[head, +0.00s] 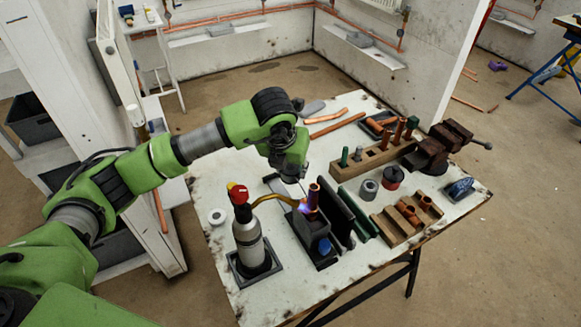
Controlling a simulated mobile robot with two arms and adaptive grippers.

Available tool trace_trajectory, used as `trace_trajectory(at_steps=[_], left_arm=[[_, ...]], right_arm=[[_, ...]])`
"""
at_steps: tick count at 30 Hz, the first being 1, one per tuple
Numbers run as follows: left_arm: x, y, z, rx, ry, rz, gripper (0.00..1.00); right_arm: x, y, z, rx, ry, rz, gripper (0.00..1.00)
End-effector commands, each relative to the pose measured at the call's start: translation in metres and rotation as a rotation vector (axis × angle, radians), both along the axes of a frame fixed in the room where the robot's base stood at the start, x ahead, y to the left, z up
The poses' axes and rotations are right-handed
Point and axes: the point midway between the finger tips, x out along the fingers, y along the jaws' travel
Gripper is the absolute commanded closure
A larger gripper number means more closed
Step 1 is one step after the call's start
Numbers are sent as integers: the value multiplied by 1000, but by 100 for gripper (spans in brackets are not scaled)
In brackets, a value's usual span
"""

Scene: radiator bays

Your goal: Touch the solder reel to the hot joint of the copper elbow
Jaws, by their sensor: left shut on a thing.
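The copper elbow (314,194) stands upright in a dark block on the bench, with a blue-violet flame glow at its lower joint. A gas torch (248,240) with a red knob stands to its left, its curved brass tube reaching the joint. My left gripper (290,170) is above and slightly left of the elbow, pointing down. It is shut on the solder reel, whose body is mostly hidden by the gripper. A thin wire shows below the gripper, close to the elbow; I cannot tell whether it touches. My right gripper is not in view.
The bench's front left is clear.

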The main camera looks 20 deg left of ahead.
Motion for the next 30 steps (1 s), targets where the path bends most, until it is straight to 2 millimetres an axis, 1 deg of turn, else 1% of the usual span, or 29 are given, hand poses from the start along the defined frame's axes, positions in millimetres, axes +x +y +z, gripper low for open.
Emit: trace_trajectory(at_steps=[7,16,30], left_arm=[[0,0,0,-1,-2,0,95],[0,0,0,-1,-3,0,95],[0,0,1,-1,-2,0,95]], right_arm=[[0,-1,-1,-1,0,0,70],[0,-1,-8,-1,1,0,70],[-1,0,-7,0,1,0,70]])
